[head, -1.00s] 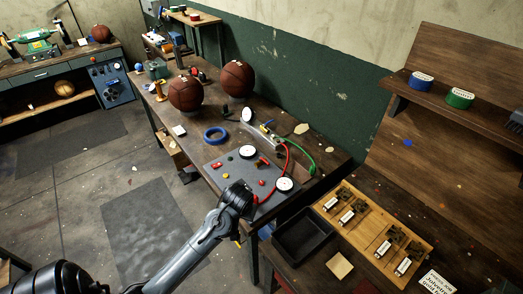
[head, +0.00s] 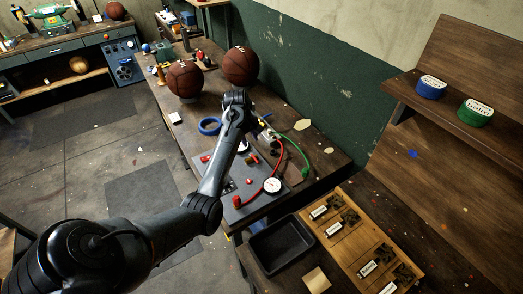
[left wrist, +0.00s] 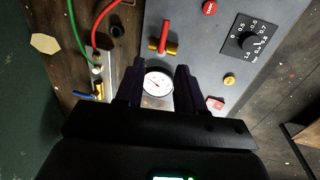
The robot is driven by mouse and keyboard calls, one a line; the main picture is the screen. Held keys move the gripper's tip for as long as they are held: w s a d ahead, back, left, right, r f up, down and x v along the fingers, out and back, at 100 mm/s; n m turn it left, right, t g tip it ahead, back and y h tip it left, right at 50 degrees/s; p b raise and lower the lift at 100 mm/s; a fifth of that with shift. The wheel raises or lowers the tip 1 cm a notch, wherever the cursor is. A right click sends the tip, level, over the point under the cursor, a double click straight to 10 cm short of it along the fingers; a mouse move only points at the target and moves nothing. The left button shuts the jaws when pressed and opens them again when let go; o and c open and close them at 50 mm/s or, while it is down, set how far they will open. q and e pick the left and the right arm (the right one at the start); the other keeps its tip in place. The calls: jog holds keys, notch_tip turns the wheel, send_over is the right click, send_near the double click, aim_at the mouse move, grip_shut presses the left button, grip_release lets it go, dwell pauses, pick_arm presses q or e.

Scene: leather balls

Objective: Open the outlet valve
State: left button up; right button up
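My left gripper (head: 237,97) is over the far part of the bench beside the grey panel (head: 225,185). In the left wrist view its two dark fingers (left wrist: 158,72) are apart, with nothing held between them. A white gauge (left wrist: 158,84) shows below and between the fingers. A valve with a red handle on a brass body (left wrist: 163,44) sits on the panel, beyond the fingertips. A valve with a blue lever (left wrist: 84,95) sits on a metal block at the left, clear of the fingers. I cannot tell which is the outlet valve. My right gripper is not in view.
A red hose (head: 280,160) and a green hose (head: 290,148) run beside the panel. Two basketballs (head: 185,78) (head: 240,65) and a blue ring (head: 209,126) stand near. A black tray (head: 280,245) lies in front. A knob (left wrist: 249,41) is on the panel.

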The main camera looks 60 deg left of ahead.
aim_at(254, 158)
pick_arm(q)
jog(key=f, duration=0.3)
jog(key=w+f, duration=0.1)
jog(key=f, duration=0.6)
jog(key=shift+w+f+b, duration=0.2)
jog(key=shift+w+b, duration=0.1)
jog(key=shift+b, duration=0.05)
grip_shut()
